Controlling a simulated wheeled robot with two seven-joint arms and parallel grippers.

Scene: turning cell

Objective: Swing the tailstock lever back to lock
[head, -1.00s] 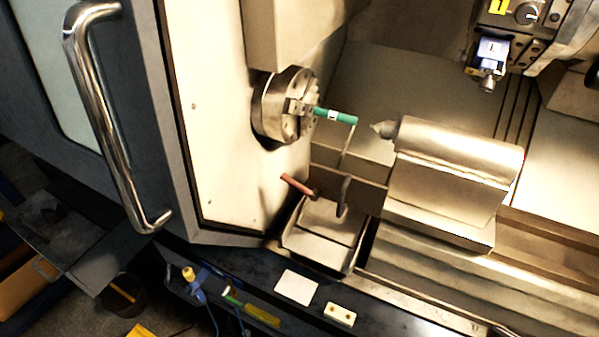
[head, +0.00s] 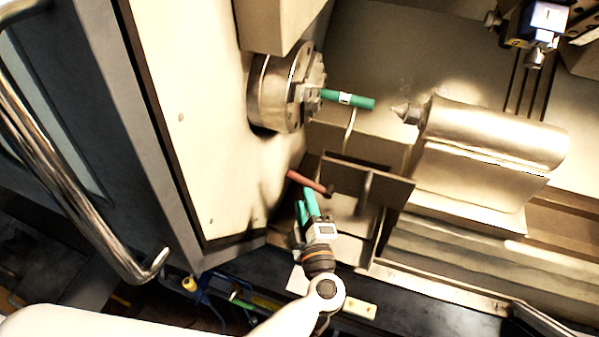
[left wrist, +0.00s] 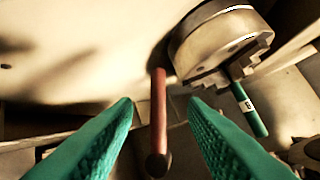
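A red lever (head: 309,182) with a dark round end stands out below the chuck, in front of the machine's cream wall. It looks like the lever of the task. In the left wrist view, the red lever (left wrist: 158,112) runs upright between my fingers, with its dark end towards the bottom. My left gripper (head: 307,198) has teal fingers; in the left wrist view it (left wrist: 160,105) is open, with a finger on each side of the lever and gaps to both. The tailstock (head: 490,140) is a pale metal body with a pointed centre (head: 406,113). My right gripper is not in view.
The chuck (head: 282,90) holds a green bar (head: 348,99) pointing at the tailstock centre, with a gap between. A thin upright rod (head: 350,130) stands below the bar. A tray (head: 405,192) lies beside the lever. A tool turret (head: 535,30) hangs at the upper right.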

